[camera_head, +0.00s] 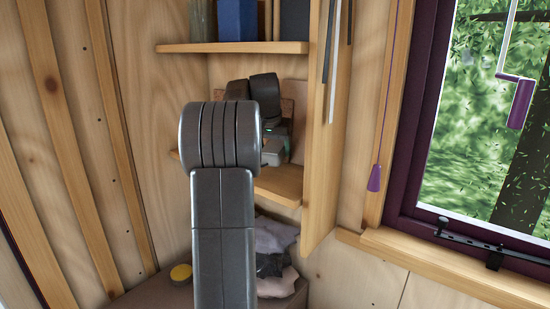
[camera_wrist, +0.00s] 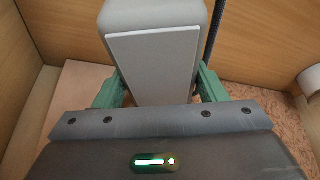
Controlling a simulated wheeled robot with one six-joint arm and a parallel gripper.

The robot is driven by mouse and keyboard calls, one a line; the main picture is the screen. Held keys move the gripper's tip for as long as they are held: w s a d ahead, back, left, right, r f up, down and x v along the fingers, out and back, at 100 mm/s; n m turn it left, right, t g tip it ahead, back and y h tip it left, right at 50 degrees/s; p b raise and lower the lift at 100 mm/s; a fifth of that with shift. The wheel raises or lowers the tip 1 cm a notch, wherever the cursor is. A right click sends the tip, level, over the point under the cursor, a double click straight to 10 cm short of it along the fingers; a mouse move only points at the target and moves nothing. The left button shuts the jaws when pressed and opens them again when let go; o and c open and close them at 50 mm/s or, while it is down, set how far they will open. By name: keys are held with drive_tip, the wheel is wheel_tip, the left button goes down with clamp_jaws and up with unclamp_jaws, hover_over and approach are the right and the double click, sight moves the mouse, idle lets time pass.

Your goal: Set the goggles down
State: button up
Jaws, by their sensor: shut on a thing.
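My gripper (camera_wrist: 159,88) has its green fingers on both sides of a grey, block-like thing with a paler flat face, which I take to be the goggles (camera_wrist: 153,62). It is shut on them. Their far end runs out of the top of the wrist view. I cannot tell whether the goggles touch the shelf.
The upper shelf (camera_head: 235,47), with a blue book-like thing (camera_head: 237,20), is above my gripper. An upright panel closes the nook's right side. Crumpled cloths (camera_head: 277,238) and a yellow round thing (camera_head: 181,273) lie below. A white thing (camera_wrist: 311,78) shows at the wrist view's right edge.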

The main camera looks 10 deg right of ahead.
sight(273, 148)
wheel_tip(273, 148, down, 3)
drive_tip(key=shift+f+p, duration=0.1)
drive_tip(key=shift+p, duration=0.2)
drive_tip(key=shift+w+d+f+p, duration=0.15)
drive_tip(key=shift+d+f+p, duration=0.05)
drive_tip(key=shift+f+p, duration=0.1)
drive_tip(key=shift+f, duration=0.2)
drive_tip(key=o, duration=1)
drive_tip(key=shift+r, duration=0.15)
drive_tip(key=b+v, duration=0.1)
drive_tip(key=v, duration=0.6)
drive_tip(key=shift+a+r, duration=0.1)
drive_tip(key=shift+r, duration=0.2)
